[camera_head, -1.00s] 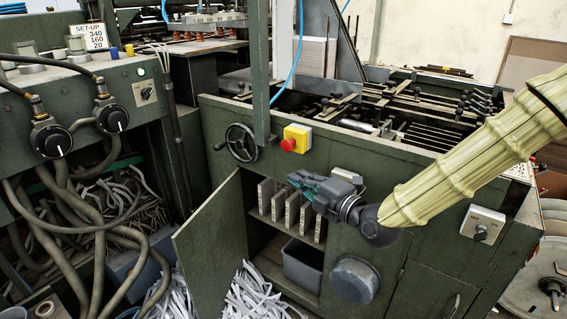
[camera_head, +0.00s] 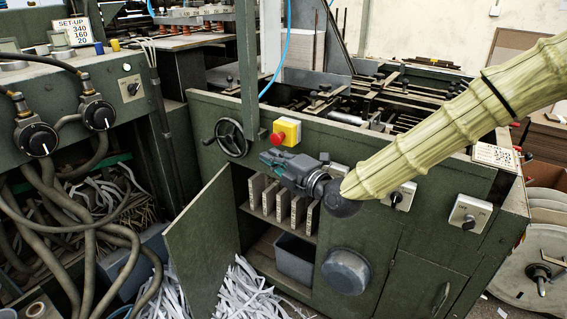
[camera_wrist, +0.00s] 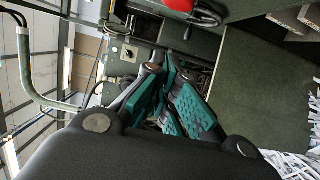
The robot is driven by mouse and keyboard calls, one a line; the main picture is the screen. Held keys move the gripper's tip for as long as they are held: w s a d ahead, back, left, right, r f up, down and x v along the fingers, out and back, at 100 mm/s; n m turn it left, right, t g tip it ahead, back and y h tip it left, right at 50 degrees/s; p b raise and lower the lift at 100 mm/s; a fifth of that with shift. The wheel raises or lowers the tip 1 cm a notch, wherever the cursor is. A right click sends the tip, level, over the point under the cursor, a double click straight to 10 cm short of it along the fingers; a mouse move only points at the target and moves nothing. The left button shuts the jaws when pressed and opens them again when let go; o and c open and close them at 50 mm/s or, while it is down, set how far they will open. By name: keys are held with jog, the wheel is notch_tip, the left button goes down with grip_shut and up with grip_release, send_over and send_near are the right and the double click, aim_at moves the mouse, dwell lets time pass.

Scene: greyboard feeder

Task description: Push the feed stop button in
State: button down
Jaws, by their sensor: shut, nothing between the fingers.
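The feed stop button (camera_head: 277,139) is a red mushroom button on a yellow box (camera_head: 289,131), fixed to the front of the green machine. In the wrist view the red button (camera_wrist: 180,4) shows only in part, at the top edge. My gripper (camera_head: 266,157) is shut and empty, with teal pads on its fingers. In the head view its tips are just below and slightly left of the button. A small gap seems to remain, though I cannot tell the depth. In the wrist view the fingers (camera_wrist: 168,68) point upward.
A handwheel (camera_head: 230,138) is left of the button. A green post (camera_head: 247,70) rises close to it. An open cabinet door (camera_head: 203,232) stands below, with paper strips (camera_head: 245,290) on the floor. Switch boxes (camera_head: 469,213) are on the right.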

aim_at(278, 138)
jog(key=w, duration=0.5)
jog(key=shift+w, duration=0.4)
jog(key=shift+w+d, duration=0.1)
jog(key=shift+d, duration=0.05)
